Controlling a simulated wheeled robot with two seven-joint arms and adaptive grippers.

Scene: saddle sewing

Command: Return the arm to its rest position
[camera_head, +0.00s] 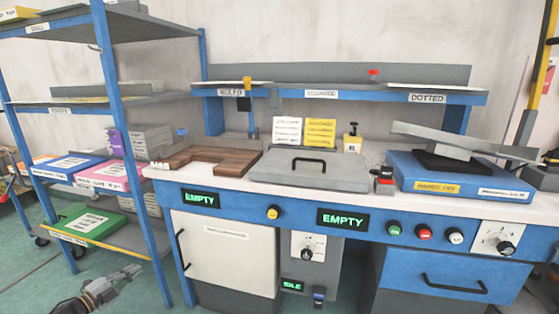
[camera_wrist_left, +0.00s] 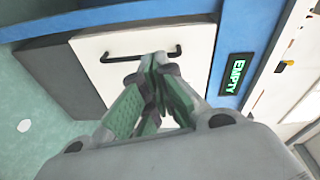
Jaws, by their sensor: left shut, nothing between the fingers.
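My left gripper (camera_head: 108,292) shows at the lower left of the head view, low in front of the shelf rack and left of the workbench. It also shows in the left wrist view (camera_wrist_left: 156,62), where its green-padded fingers are together and hold nothing. Behind the fingers in that view is the white cabinet door (camera_wrist_left: 118,45) with its black handle; the gripper appears apart from it. My right gripper is not in view.
The blue workbench (camera_head: 300,204) carries a wooden board (camera_head: 215,161), a grey lidded plate (camera_head: 310,178) and a blue box (camera_head: 450,193) at the right. A shelf rack (camera_head: 110,80) with coloured boxes stands at the left. Green floor (camera_head: 60,262) is open below.

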